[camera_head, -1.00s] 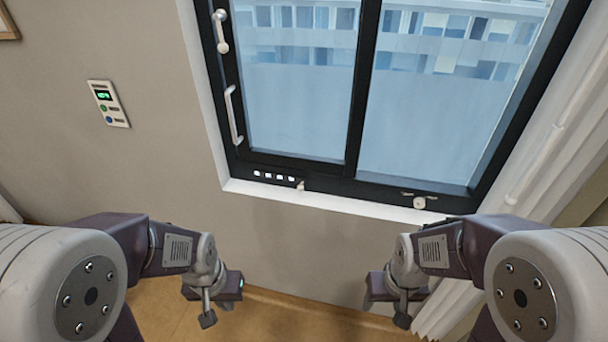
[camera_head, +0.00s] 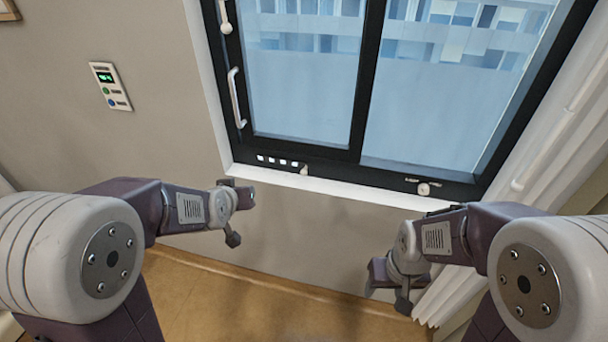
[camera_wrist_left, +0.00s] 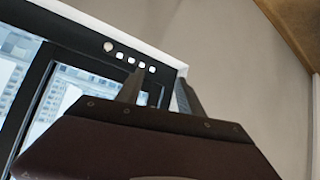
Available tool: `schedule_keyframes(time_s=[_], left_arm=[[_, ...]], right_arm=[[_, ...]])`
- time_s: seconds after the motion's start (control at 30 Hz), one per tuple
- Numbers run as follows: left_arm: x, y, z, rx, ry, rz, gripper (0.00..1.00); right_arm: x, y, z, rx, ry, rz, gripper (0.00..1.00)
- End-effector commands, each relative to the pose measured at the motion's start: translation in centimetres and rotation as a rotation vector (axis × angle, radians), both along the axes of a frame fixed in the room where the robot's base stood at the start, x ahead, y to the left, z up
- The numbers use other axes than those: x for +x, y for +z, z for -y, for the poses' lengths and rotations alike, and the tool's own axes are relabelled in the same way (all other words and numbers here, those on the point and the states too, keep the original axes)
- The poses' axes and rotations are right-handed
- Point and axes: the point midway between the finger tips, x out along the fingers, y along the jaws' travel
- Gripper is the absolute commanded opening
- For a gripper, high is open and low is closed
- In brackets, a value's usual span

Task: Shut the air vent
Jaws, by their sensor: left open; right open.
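The air vent (camera_head: 277,162) is a dark strip with a row of bright slots in the lower left of the window frame, with a small pale knob (camera_head: 304,170) at its right end. The slots show white, so it looks open. In the left wrist view the slots (camera_wrist_left: 141,65) and the round knob (camera_wrist_left: 109,46) lie just beyond the fingers. My left gripper (camera_wrist_left: 158,92) is open and empty, pointing up toward the vent, apart from it as far as I can tell. In the head view it is below and left of the vent. My right gripper (camera_head: 378,276) hangs open below the sill, at right.
A white sill (camera_head: 350,193) runs under the window (camera_head: 310,80). A white handle (camera_head: 236,97) is on the left frame, and a small latch (camera_head: 423,188) on the lower right frame. A wall panel (camera_head: 110,86) is at left. A pale curtain (camera_head: 550,150) hangs at right.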

Motion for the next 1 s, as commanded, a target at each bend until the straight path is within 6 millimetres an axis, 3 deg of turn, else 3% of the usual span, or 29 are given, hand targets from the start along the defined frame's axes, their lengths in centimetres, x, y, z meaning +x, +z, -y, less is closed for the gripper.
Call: schedule_keyframes(time_s=[0.03, 0.1, 0.2, 0.27, 0.37, 0.4, 0.5, 0.63, 0.87, 1.0], left_arm=[[2.8, -0.5, 0.4, -0.002, 0.015, 0.118, 0.45], [6.7, 0.6, 1.1, -0.007, 0.045, 0.307, 0.45], [10.4, 1.0, 2.8, -0.019, 0.083, 0.533, 0.45], [11.9, 0.1, 4.2, -0.03, 0.1, 0.639, 0.45], [13.3, -3.5, 7.6, -0.056, 0.102, 0.739, 0.45], [13.6, -5.6, 9.2, -0.069, 0.089, 0.743, 0.45], [13.7, -10.3, 12.9, -0.085, 0.034, 0.715, 0.45], [13.2, -13.1, 15.3, -0.088, -0.01, 0.687, 0.45], [13.4, -12.5, 15.7, -0.089, -0.017, 0.684, 0.45], [15.6, -12.0, 15.7, -0.088, -0.017, 0.682, 0.45]], right_arm=[[0.0, -2.9, 0.0, 0.0, 0.0, -0.001, 0.55], [0.0, -5.9, 0.0, 0.0, 0.0, -0.002, 0.55], [0.0, -10.5, 0.0, 0.0, 0.0, -0.002, 0.55], [0.0, -13.4, 0.0, 0.0, 0.0, -0.002, 0.55], [0.0, -18.3, 0.0, 0.0, 0.0, -0.002, 0.55], [0.0, -19.9, 0.0, 0.0, 0.0, -0.002, 0.55], [0.0, -22.7, 0.0, 0.0, 0.0, -0.002, 0.55], [0.0, -23.9, 0.0, 0.0, 0.0, -0.001, 0.55], [0.0, -22.9, 0.0, 0.0, 0.0, -0.001, 0.55], [0.0, -20.4, 0.0, 0.0, 0.0, -0.001, 0.55]])
